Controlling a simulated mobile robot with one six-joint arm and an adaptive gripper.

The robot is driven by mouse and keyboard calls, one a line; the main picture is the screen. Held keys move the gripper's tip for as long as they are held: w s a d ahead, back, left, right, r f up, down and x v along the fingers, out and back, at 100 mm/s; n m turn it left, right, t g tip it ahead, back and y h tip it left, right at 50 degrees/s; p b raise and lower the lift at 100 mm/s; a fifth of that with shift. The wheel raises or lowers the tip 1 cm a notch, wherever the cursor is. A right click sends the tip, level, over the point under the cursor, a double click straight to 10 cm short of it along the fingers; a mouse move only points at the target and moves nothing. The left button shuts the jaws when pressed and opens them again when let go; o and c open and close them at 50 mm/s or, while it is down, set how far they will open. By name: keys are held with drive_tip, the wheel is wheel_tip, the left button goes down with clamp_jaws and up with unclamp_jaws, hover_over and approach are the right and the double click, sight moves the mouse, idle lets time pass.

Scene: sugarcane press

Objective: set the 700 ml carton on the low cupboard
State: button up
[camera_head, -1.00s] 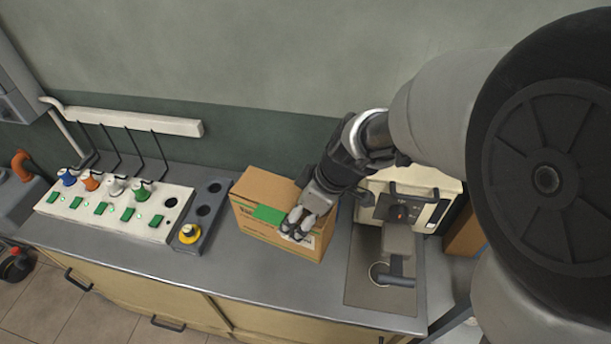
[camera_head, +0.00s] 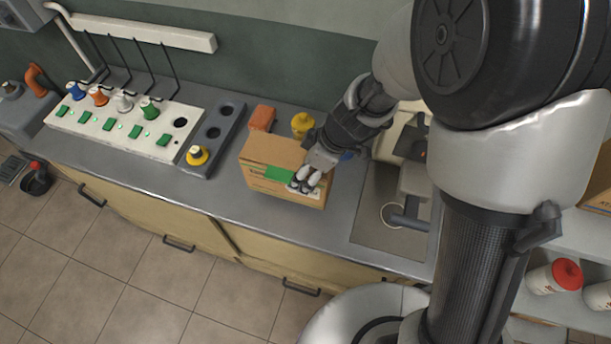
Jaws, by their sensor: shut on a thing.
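A brown cardboard carton (camera_head: 272,150) with a green patch and lettering is at the long grey counter's middle, right of the switch panel. I cannot read its volume. My gripper (camera_head: 305,182) is shut on the carton at its right front; the fingers hide part of that face. I cannot tell whether the carton's base touches the counter or is slightly above it. A cupboard with pale wooden fronts and dark handles (camera_head: 262,258) is under the grey counter. I cannot tell whether this is the low cupboard.
An orange block (camera_head: 262,118) and a yellow object (camera_head: 303,124) stand behind the carton. A white switch panel (camera_head: 110,132) with coloured knobs is left; a sink (camera_head: 372,228) is right. White containers with red lids (camera_head: 556,276) and another brown box (camera_head: 600,190) stand at far right.

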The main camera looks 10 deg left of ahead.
drive_tip(key=shift+f+b, duration=0.85)
drive_tip(key=shift+f, duration=1.5)
drive_tip(key=o, duration=1.3)
